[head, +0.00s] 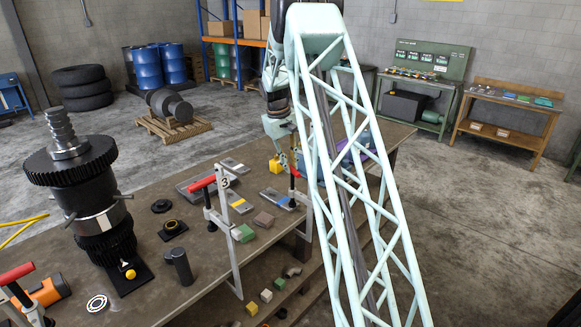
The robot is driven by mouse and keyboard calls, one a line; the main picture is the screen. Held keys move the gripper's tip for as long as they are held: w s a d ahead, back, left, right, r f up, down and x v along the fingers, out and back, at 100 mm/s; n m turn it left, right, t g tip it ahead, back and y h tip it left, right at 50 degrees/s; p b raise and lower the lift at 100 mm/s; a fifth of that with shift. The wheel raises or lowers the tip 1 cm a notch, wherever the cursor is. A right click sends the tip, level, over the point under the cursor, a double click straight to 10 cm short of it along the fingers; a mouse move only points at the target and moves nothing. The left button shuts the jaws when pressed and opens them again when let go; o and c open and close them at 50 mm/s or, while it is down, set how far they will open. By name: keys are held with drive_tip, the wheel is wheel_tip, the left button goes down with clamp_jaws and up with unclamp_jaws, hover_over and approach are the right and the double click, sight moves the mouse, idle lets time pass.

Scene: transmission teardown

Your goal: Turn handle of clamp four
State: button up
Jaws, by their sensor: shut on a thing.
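Clamp four is mostly hidden behind my pale green lattice arm. I take it to be the clamp (292,192) at the table's right end, whose number does not show. A bit of its red handle (294,172) shows beside the arm. My gripper (291,158) is at this handle and seems shut on it. Its fingertips are partly covered by my arm, so the exact grip is hard to see. Clamp three (224,200), marked 3, stands at the table's front edge with a red handle (202,184).
A dark gear shaft assembly (85,190) stands upright at the left of the table (150,300). Grey plates (240,204), coloured blocks and a yellow block (275,166) lie near the clamps. Another red-handled clamp (17,275) is at the lower left. Open floor lies to the right.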

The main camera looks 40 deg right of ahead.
drive_tip(key=n+b, duration=0.1)
drive_tip(key=n, duration=0.3)
drive_tip(key=shift+s+a+t, duration=0.1)
drive_tip(key=shift+a+t, duration=0.05)
drive_tip(key=shift+t, duration=0.25)
drive_tip(key=shift+a+n+t, duration=0.15)
drive_tip(key=shift+n+t, duration=0.15)
drive_tip(key=shift+n, duration=1.3)
drive_tip(key=o, duration=0.8)
drive_tip(key=shift+s, duration=0.1)
drive_tip(key=shift+o, duration=0.2)
drive_tip(key=shift+r, duration=0.1)
drive_tip(key=v, duration=1.1)
drive_tip(key=shift+r, duration=0.35)
